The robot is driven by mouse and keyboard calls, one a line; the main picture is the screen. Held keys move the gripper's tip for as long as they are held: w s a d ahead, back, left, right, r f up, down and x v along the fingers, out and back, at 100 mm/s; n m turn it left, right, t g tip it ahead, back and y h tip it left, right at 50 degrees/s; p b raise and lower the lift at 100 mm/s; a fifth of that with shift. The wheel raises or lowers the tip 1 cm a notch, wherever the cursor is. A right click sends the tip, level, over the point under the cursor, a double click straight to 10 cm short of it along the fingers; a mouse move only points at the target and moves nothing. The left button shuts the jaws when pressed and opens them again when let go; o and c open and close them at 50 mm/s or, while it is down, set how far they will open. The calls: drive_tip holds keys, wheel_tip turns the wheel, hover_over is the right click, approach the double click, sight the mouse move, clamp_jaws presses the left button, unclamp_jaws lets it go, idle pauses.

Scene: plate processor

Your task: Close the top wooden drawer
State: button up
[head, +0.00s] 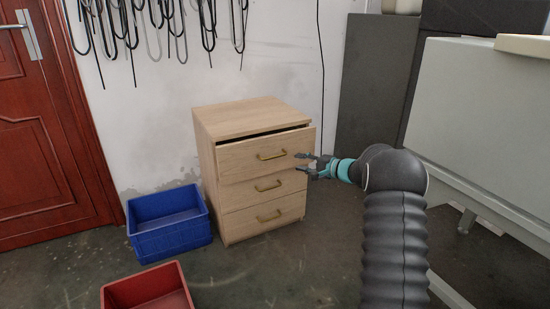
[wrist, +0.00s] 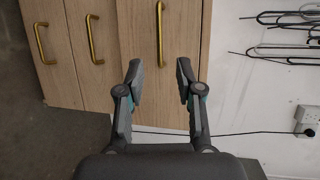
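The top wooden drawer (head: 240,158) of a light wooden cabinet (head: 248,120) is partly open, with a dark gap above its front. Its brass handle (head: 272,155) is in view. In the wrist view the drawer front (wrist: 185,40) appears turned sideways, with its handle (wrist: 160,35) upright beyond the fingers. My gripper (head: 304,164) is just right of the drawer front in the head view. In the wrist view my gripper (wrist: 160,80) has its two fingers apart, with nothing between them. I see no clear contact with the drawer.
Two lower drawers (head: 262,188) (head: 262,217) look shut. A blue crate (head: 170,238) stands left of the cabinet, and a red crate (head: 150,288) is nearer. A grey machine (head: 490,110) is on the right. Cables (head: 160,25) hang on the wall.

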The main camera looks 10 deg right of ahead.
sight(276, 157)
drive_tip(key=x, duration=1.4)
drive_tip(key=shift+w+d+f+p, duration=0.15)
drive_tip(key=shift+w+d+p, duration=0.15)
drive_tip(key=shift+d+p, duration=0.1)
clamp_jaws()
